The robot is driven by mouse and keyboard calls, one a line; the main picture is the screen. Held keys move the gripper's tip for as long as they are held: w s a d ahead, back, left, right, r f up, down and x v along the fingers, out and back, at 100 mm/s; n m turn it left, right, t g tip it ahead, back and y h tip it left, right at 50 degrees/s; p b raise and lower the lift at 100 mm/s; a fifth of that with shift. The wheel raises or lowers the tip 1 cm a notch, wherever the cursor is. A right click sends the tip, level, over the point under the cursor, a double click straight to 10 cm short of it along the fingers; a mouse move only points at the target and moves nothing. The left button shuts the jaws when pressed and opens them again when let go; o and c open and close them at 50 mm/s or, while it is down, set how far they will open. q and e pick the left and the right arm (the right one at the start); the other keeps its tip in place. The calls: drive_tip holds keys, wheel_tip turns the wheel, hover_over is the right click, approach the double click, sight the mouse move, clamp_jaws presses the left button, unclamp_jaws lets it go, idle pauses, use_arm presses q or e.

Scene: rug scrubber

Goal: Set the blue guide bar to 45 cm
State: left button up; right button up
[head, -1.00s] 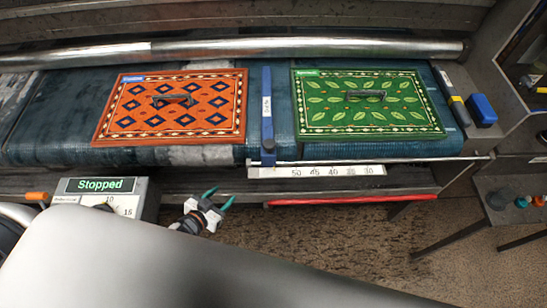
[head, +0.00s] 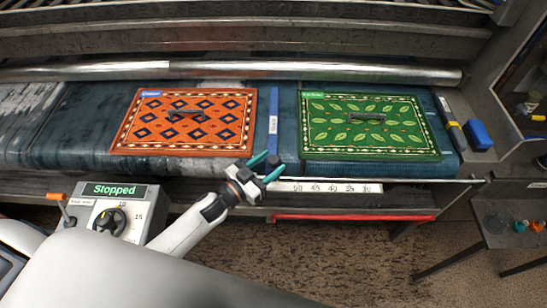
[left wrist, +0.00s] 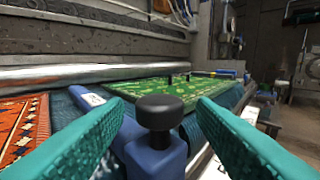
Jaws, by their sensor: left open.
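The blue guide bar (head: 273,112) lies across the belt between the orange rug and the green rug. Its front end is partly hidden by my left gripper (head: 267,165) in the head view. The white scale strip (head: 325,187), marked 50 to 30 from left to right, runs along the front edge. The bar stands left of the 50 mark. In the left wrist view, a black knob (left wrist: 160,112) on the bar's blue end block (left wrist: 155,152) sits between my teal fingers, which are open and apart from it. My right gripper is not in view.
The orange rug (head: 185,122) and green rug (head: 366,125), each with a dark handle, lie on either side of the bar. The control box (head: 108,212) reads Stopped. A red bar (head: 350,217) runs below the scale. A blue block (head: 479,135) sits at right.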

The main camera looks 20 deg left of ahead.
use_arm(q)
drive_tip(key=shift+x, duration=1)
